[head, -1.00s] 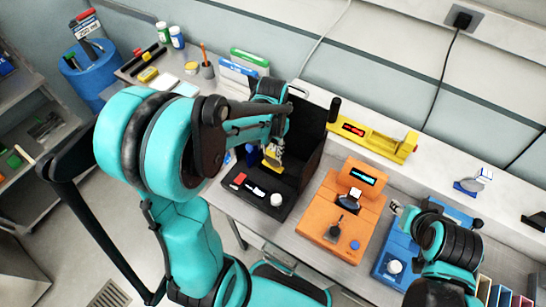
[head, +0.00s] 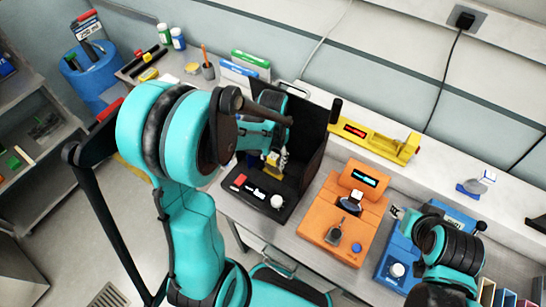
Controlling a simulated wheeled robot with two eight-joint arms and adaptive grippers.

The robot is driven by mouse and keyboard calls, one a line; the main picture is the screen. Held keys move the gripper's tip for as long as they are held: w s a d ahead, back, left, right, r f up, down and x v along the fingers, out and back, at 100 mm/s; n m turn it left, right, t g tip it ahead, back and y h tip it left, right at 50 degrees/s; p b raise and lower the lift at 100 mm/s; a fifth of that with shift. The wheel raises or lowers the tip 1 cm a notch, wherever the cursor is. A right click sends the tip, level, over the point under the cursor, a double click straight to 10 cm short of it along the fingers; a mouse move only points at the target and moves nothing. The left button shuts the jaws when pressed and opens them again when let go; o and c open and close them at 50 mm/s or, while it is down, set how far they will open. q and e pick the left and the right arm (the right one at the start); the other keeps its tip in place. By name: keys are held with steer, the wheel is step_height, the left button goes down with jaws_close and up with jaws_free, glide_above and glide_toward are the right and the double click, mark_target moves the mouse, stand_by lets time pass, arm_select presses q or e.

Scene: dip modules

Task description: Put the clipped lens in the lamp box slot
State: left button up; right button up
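My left gripper (head: 274,160) reaches down inside the open black box (head: 312,118) in the middle of the bench. A small yellow piece (head: 272,172) shows at its fingertips, close above the box floor; it seems held, but I cannot make out a lens in it. I cannot tell for certain which thing is the lamp box, and no slot is clear to see. My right gripper (head: 397,212) is beside the blue device (head: 398,247) at the right, small and partly hidden by its arm; its opening cannot be told.
A red piece, a black-and-white piece and a white knob (head: 277,201) are at the black box's front. An orange device (head: 345,215) stands to its right. A yellow instrument (head: 375,139) lies behind. Bottles (head: 178,38) and a pencil cup (head: 208,71) are back left.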

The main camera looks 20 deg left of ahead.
arm_select(q)
steer(key=shift+r, duration=0.25)
step_height(320, 180, up, 11)
steer(key=p, duration=0.3)
steer(key=s+d+r+n+t, duration=0.1)
steer(key=s+d+r+t, duration=0.3)
steer(key=s+t, duration=0.3)
steer(key=s+r, duration=0.1)
steer(key=s, duration=0.1)
steer(key=shift+s+r+n, duration=0.3)
steer(key=shift+s+r, duration=0.05)
steer(key=shift+r, duration=0.05)
step_height(320, 180, down, 14)
steer(key=b, duration=1.4)
